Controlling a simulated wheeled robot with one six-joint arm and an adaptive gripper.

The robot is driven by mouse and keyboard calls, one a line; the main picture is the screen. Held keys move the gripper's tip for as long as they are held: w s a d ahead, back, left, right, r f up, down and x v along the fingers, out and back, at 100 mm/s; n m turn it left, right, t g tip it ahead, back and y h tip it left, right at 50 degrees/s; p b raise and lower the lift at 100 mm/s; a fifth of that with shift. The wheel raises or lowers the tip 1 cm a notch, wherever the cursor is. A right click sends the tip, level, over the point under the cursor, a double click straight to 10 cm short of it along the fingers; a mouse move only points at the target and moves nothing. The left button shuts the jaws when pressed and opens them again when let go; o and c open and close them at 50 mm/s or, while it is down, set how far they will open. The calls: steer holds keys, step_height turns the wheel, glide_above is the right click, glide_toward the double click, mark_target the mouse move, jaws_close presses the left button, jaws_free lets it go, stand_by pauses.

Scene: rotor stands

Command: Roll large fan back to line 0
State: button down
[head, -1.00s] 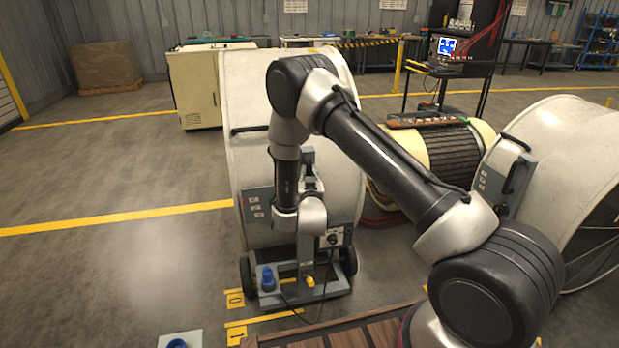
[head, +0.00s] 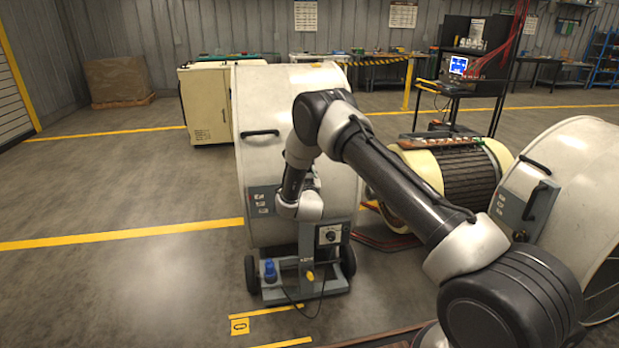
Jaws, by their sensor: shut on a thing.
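The large fan (head: 296,100) is a tall cream drum upright on a grey wheeled base (head: 300,290) in the middle of the head view. The base's near edge lies just beyond the yellow line 0 (head: 265,312), with a narrow strip of floor between. The label 0 (head: 239,326) is on the near side of that line. My gripper (head: 313,182) is at the fan's near side above the control box, mostly hidden by my wrist. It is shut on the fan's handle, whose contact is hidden.
Another cream fan (head: 575,165) stands at the right. A ribbed motor (head: 462,178) and a cart with a screen (head: 457,66) are behind my arm. A cream cabinet (head: 205,105) stands behind the large fan. The floor at the left is clear.

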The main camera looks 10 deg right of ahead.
steer(key=shift+w+r, duration=0.15)
steer(key=shift+w, duration=0.15)
steer(key=c, duration=1.3)
jaws_free()
steer(key=shift+w, duration=0.15)
steer(key=shift+s, duration=0.2)
steer(key=s, duration=0.3)
steer(key=s+a, duration=0.1)
steer(key=s, duration=0.3)
steer(key=s+a, duration=0.1)
steer(key=s, duration=0.3)
steer(key=shift+s+a, duration=0.15)
steer(key=shift+s, duration=0.1)
